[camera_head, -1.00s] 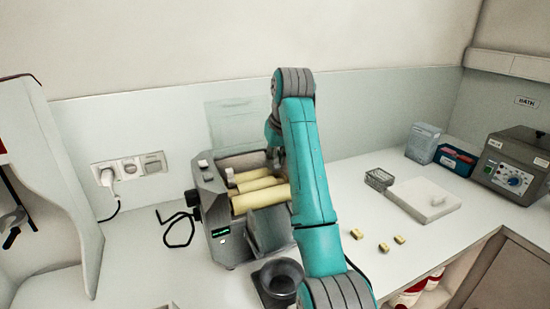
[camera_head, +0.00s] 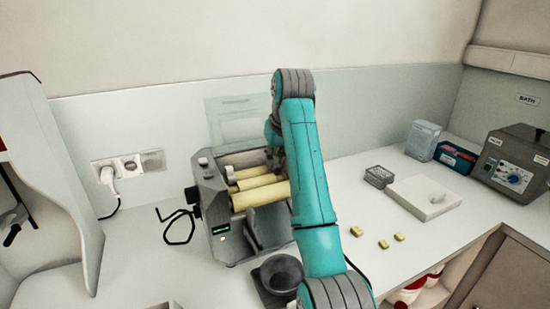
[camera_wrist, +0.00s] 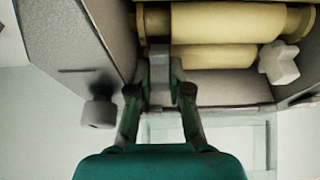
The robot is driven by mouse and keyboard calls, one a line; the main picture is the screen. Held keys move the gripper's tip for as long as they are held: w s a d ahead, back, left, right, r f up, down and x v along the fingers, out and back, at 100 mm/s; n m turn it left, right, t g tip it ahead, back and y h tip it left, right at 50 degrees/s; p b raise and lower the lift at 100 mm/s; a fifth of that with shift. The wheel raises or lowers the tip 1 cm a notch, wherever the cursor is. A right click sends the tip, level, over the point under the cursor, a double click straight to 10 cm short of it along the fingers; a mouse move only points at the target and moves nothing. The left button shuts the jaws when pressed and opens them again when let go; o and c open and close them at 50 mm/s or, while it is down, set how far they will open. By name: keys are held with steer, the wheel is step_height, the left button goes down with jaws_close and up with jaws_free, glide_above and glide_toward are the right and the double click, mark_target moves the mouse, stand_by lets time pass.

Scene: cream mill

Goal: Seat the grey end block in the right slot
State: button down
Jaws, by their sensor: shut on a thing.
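The mill (camera_head: 212,195) stands on the bench with several cream rollers (camera_head: 262,190) between its side walls. In the wrist view the rollers (camera_wrist: 225,22) lie across the top. My gripper (camera_wrist: 160,88) is shut on the grey end block (camera_wrist: 159,60). The block is upright between the fingers, beside the roller ends and close to the side wall on the left of that view. I cannot tell whether it touches the slot; the slot itself is hidden. My arm hides the mill's right end in the head view.
A white slab (camera_head: 425,198), a small grey rack (camera_head: 378,177) and several yellow pieces (camera_head: 384,244) lie to the right. A bath unit (camera_head: 512,165) stands farther right.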

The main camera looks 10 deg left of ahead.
steer(key=shift+f, duration=0.2)
stand_by(0.7)
steer(key=c, duration=1)
jaws_free()
steer(key=shift+d, duration=0.15)
